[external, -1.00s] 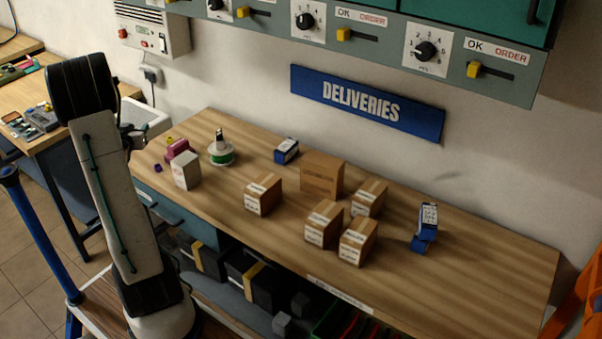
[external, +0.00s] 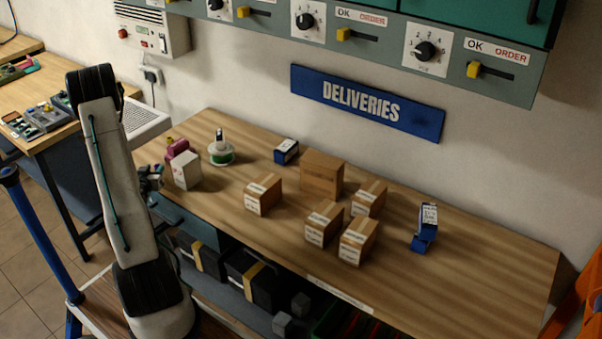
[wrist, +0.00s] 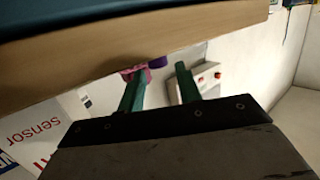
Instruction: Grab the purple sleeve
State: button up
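A small purple piece, which looks like the sleeve (wrist: 157,61), shows in the wrist view, beyond the gap between my fingertips and partly cut off by a wooden edge. My gripper (wrist: 159,70) has its two green fingers apart, with nothing seen between them. A pink object (wrist: 134,71) shows just past the left fingertip. In the external view my gripper (external: 153,177) is at the left end of the bench, small and partly behind my arm. The sleeve cannot be made out there and seems hidden by the gripper.
A white box (external: 187,170) and a magenta object (external: 178,148) stand close to my gripper on the wooden bench (external: 400,285). Several cardboard boxes (external: 263,195) stand further right. The bench's right end is clear.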

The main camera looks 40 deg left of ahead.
aim_at(158, 164)
jog(key=x, duration=0.4)
jog(key=shift+w+f, duration=0.1)
jog(key=shift+f, duration=0.1)
jog(key=shift+d, duration=0.1)
jog(key=c, duration=0.7)
jog(key=shift+r, duration=0.1)
